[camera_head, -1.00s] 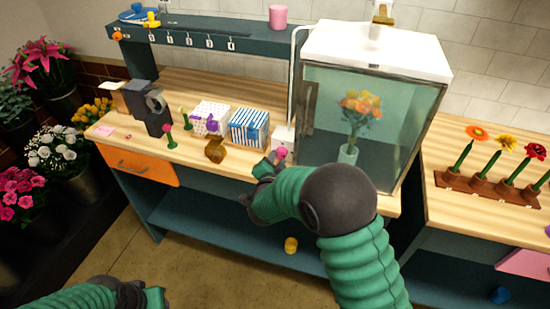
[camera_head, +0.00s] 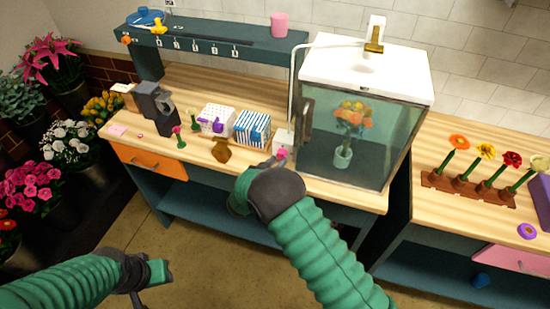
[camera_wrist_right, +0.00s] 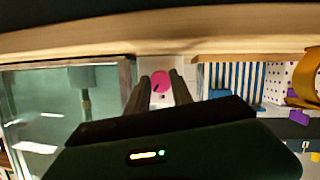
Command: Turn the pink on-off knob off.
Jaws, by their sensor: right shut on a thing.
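The pink on-off knob (camera_head: 282,153) is on the front of a small white box (camera_head: 284,136) at the left of the glass tank. My right gripper (camera_head: 272,161) reaches up to it from the front, its hand partly hidden behind my arm. In the right wrist view the round pink knob (camera_wrist_right: 160,81), with a dark diagonal mark, lies between the two dark fingers of my right gripper (camera_wrist_right: 160,88), which is shut on it. My left gripper (camera_head: 158,273) is low at the left, away from the bench; its fingers are unclear.
The glass tank (camera_head: 375,150) with a bouquet in a vase stands right of the knob. A blue-striped box (camera_head: 253,127), a dotted box (camera_head: 217,119) and a brown object (camera_head: 221,151) stand left on the bench. A flower rack (camera_head: 465,193) is on the right bench.

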